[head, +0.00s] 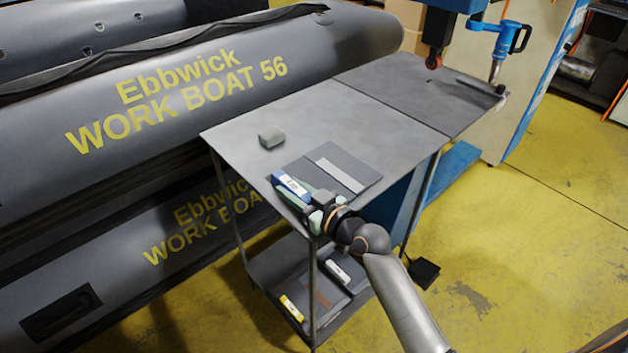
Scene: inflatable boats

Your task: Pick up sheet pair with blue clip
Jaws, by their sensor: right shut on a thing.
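The sheet pair (352,160), dark grey with a pale strip across it, lies at the front edge of the grey table top. The blue clip (291,186), blue and white, sits at its left front corner. My right gripper (312,203), with pale green fingers, is at the near edge of the sheets beside the blue clip. It is shut on the sheet pair; the exact contact is partly hidden by the fingers. The sheets look flat on or very close to the table. My left gripper is not in view.
A small grey-green block (271,137) sits on the table (300,110). The lower shelf holds sheets with a yellow clip (292,308) and a white clip (337,271). A grey boat tube (190,85) borders the left; a blue machine (497,40) stands behind right.

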